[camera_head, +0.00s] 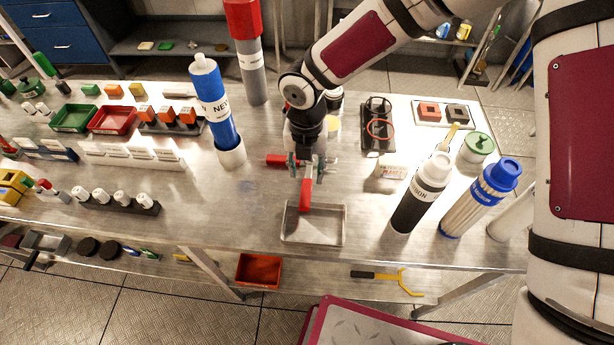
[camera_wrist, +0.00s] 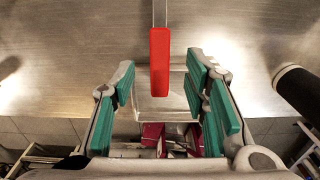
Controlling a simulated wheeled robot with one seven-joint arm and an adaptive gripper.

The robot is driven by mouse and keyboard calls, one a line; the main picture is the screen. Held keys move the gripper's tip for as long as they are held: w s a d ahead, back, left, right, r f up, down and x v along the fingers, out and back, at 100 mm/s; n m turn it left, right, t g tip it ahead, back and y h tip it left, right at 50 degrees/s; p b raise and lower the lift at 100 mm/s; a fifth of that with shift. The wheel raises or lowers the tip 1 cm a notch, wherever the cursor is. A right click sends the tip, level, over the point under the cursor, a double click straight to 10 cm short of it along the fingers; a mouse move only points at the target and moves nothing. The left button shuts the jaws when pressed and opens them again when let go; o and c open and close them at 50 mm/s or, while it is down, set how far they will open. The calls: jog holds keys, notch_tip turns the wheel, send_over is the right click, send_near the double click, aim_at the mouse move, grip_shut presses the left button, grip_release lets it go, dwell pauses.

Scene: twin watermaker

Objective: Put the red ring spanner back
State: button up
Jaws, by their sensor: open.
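The red handle (camera_head: 305,193) of a tool, which I take for the ring spanner, points toward the front of the bench, with its end over the back of a shallow metal tray (camera_head: 284,226). In the wrist view the red handle (camera_wrist: 160,62) lies between the open fingers, with a grey shaft running up out of frame. My gripper (camera_head: 306,165) is low over the bench behind the tray. Its green-padded fingers (camera_wrist: 160,80) are apart, with a gap on each side of the handle. The ring end is hidden. I cannot tell whether the handle rests on the tray rim.
A dark holder (camera_head: 369,143) with a red ring stands right of my gripper. A white labelled box (camera_head: 390,172) and a black-and-white bottle (camera_head: 418,199) are further right. A blue cylinder (camera_head: 213,103) in a white cup stands left. Bench surface left of the tray is clear.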

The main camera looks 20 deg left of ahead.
aim_at(307, 186)
notch_tip(307, 186, up, 8)
jog(key=shift+b, duration=0.4)
jog(key=d+r+m+t+h, duration=0.1)
jog(key=d+r+m+t, duration=0.1)
jog(key=d+r+m, duration=0.75)
jog(key=d+r+m+t+h, duration=0.1)
jog(key=d+r+m, duration=0.5)
jog(key=d+m, duration=0.55)
jog(key=s+d+r+m+t+y, duration=0.1)
jog(key=s+d+r+m, duration=0.2)
jog(key=s+d+m, duration=0.3)
jog(key=s+d+r+m+t+y, duration=0.1)
jog(key=s+d+r+m, duration=0.3)
jog(key=m, duration=0.7)
jog(key=shift+s+d+r+m+t, duration=0.3)
jog(key=shift+s+d+t, duration=0.1)
jog(key=shift+s+d, duration=0.75)
jog(key=shift+w+d, duration=0.15)
